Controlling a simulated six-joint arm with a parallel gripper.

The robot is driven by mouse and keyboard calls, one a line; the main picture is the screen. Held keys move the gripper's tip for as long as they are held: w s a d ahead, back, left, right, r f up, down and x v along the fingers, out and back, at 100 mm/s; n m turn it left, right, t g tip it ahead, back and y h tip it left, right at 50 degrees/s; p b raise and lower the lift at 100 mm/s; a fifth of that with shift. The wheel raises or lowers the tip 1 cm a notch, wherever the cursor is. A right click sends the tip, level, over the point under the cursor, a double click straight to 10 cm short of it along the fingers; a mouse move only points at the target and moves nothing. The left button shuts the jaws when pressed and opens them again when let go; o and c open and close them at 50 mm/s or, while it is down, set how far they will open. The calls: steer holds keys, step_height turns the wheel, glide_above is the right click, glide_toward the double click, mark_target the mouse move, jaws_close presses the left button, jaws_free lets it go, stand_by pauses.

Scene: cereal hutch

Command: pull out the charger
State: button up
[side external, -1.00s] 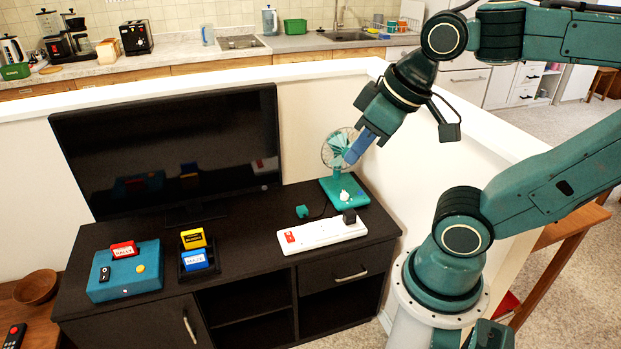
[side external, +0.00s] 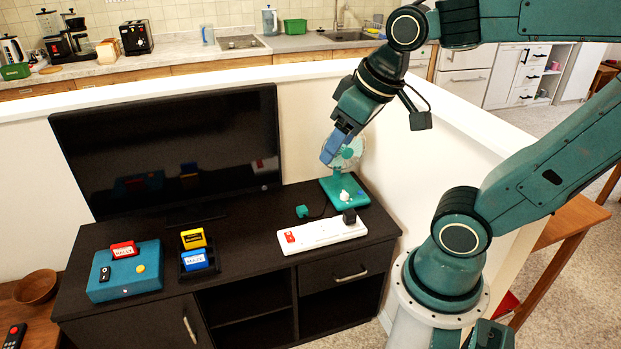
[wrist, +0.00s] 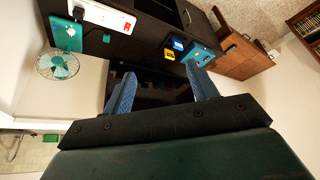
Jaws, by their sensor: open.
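A white power strip (side external: 318,235) lies on the dark cabinet, with a red switch at its left end. A black plug-like block (side external: 349,216), which looks like the charger, sits upright at its right end. In the wrist view the strip (wrist: 108,16) and black block (wrist: 78,12) show at the upper left. A small teal block (side external: 302,211) with a dark cord lies loose behind the strip. My gripper (side external: 332,150) is open and empty, high above the cabinet in front of the fan. Its two blue fingers stand apart in the wrist view (wrist: 161,72), well away from the strip.
A teal fan (side external: 345,190) stands behind the strip. A large television (side external: 170,150) stands at the back. A teal box (side external: 125,275) and yellow and blue labelled blocks (side external: 194,250) are at the left. A white half-wall (side external: 420,150) borders the right.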

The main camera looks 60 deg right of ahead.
steer(key=w+d+f+m+g, duration=0.25)
steer(key=w+d+f, duration=0.25)
steer(key=w+d, duration=0.4)
steer(key=m+g, duration=0.3)
steer(key=m, duration=0.3)
glide_above(350, 212)
steer(key=shift+n, duration=0.25)
steer(key=f, duration=3)
steer(key=shift+w+a+f, duration=0.15)
steer(key=shift+w+f, duration=0.1)
steer(key=shift+f, duration=0.05)
steer(key=shift+s+d+f, duration=0.2)
steer(key=shift+s+f, duration=0.05)
steer(key=shift+f, duration=0.2)
steer(key=shift+f, duration=0.1)
steer(key=shift+f, duration=4.4)
